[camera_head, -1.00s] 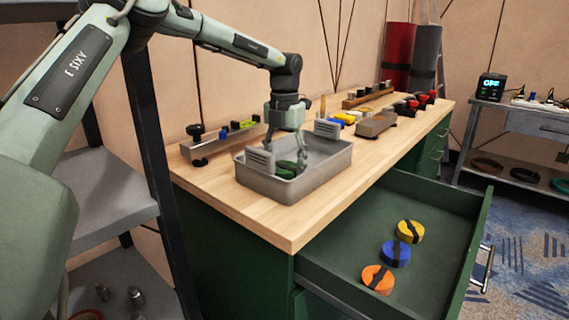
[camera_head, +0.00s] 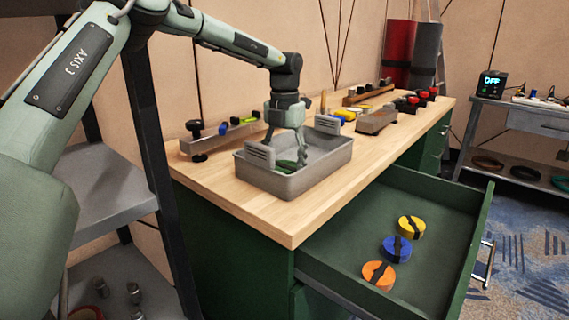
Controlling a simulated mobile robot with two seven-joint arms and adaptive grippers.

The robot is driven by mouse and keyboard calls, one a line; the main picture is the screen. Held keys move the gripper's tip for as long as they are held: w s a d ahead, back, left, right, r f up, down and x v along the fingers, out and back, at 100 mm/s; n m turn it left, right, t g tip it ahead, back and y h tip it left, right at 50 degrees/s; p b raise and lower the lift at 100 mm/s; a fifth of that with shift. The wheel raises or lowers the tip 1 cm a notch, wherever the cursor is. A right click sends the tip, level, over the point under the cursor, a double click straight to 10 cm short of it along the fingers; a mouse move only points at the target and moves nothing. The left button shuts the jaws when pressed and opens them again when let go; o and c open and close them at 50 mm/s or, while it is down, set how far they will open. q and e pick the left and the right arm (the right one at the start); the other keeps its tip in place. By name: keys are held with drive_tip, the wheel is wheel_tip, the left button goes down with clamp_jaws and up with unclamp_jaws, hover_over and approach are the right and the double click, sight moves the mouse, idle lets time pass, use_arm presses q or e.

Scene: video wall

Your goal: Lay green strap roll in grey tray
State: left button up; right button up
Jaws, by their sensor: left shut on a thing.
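The grey tray (camera_head: 318,173) stands on the wooden workbench near its front left corner. The green strap roll (camera_head: 284,166) is low inside the tray, toward its left side. My left gripper (camera_head: 301,158) reaches down into the tray from above, its fingers shut on the green strap roll. The tray's front wall and the fingers hide part of the roll, so I cannot tell whether it touches the tray floor. My right gripper is not in view.
An open green drawer (camera_head: 345,246) juts out below the bench, holding a yellow roll (camera_head: 411,227), a blue roll (camera_head: 396,249) and an orange roll (camera_head: 378,275). Wooden racks with tools stand behind the tray. A grey shelf (camera_head: 105,185) is at the left.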

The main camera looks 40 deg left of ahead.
sight(285, 165)
use_arm(q)
drive_tip(key=o, duration=1.3)
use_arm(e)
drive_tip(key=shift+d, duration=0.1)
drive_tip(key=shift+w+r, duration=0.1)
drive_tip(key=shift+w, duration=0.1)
use_arm(q)
drive_tip(key=shift+r, duration=0.2)
drive_tip(key=shift+r+p, duration=0.7)
drive_tip(key=shift+p, duration=0.15)
drive_tip(key=shift+r, duration=5.75)
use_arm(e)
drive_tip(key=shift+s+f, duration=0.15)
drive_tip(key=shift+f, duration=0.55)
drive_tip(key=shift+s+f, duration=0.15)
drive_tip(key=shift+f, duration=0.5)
